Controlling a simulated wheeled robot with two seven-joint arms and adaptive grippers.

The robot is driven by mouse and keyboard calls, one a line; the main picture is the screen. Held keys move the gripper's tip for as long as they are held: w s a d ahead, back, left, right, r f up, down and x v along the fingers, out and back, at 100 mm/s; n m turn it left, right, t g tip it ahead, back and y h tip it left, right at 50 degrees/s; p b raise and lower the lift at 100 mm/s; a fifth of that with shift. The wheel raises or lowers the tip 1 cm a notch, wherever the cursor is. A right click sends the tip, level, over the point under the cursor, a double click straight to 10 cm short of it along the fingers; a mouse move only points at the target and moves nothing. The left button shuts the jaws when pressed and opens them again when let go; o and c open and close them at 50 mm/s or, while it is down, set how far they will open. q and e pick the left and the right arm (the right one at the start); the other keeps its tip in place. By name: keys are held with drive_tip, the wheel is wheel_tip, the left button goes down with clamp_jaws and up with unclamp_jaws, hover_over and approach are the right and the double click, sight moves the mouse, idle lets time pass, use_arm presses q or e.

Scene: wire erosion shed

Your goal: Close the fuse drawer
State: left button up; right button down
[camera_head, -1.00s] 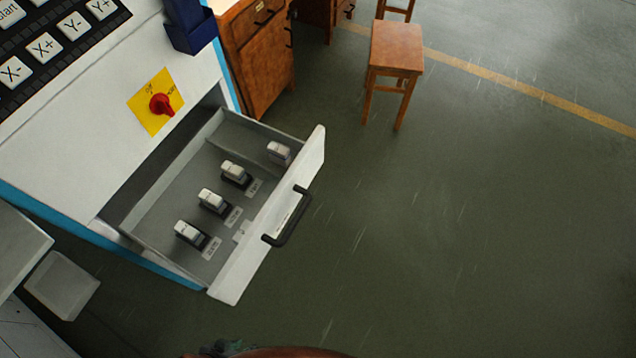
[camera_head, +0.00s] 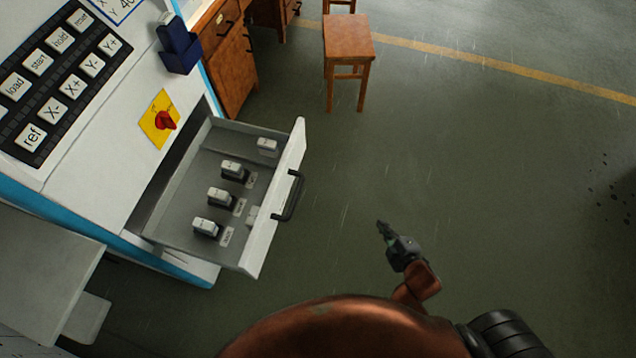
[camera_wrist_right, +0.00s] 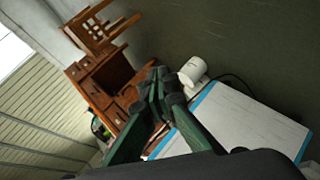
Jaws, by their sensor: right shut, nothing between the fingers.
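The fuse drawer (camera_head: 272,205) stands pulled out from the white machine cabinet in the head view. Its white front carries a dark bar handle (camera_head: 291,196). Several white fuses on dark bases sit in a row inside it, with small labels beside them. My right gripper (camera_head: 382,226) is to the right of the drawer front and handle, apart from both. It is shut and empty. In the right wrist view its green fingers (camera_wrist_right: 158,84) meet at the tips. My left gripper is not in view.
A red knob on a yellow plate (camera_head: 157,120) sits above the drawer, near a keypad (camera_head: 60,85) and a blue holder (camera_head: 178,45). A wooden cabinet (camera_head: 228,60) and stool (camera_head: 348,40) stand behind. A grey surface (camera_head: 45,265) is at left. The floor right of the drawer is clear.

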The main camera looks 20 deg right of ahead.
sight(290, 176)
drive_tip(key=w+a+r+n+t+y+p, duration=0.25)
drive_tip(key=w+r+n, duration=0.25)
drive_tip(key=r+n, duration=0.3)
drive_tip(key=w+a+r+n+t+y+p, duration=0.1)
drive_tip(key=w+r+n+t+y+p, duration=0.2)
drive_tip(key=w+r+n, duration=0.5)
drive_tip(key=s+a+r+n+g+y+p, duration=0.1)
drive_tip(key=s+a+r+n+g+y, duration=0.3)
drive_tip(key=n, duration=0.5)
drive_tip(key=s+a+r+n+g+y+p, duration=0.25)
drive_tip(key=a+n+y, duration=0.3)
drive_tip(key=n, duration=0.35)
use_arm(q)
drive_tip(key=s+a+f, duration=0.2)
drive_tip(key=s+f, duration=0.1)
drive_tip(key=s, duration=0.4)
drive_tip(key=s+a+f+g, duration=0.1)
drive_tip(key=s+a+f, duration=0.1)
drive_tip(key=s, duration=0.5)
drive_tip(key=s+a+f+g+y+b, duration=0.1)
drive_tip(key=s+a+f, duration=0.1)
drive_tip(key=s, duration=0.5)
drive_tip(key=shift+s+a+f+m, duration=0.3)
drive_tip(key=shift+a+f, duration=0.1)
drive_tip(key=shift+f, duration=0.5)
use_arm(e)
drive_tip(key=x, duration=1.3)
drive_tip(key=shift+w+d+r, duration=0.15)
drive_tip(key=shift+w+d, duration=0.15)
drive_tip(key=shift+w, duration=0.1)
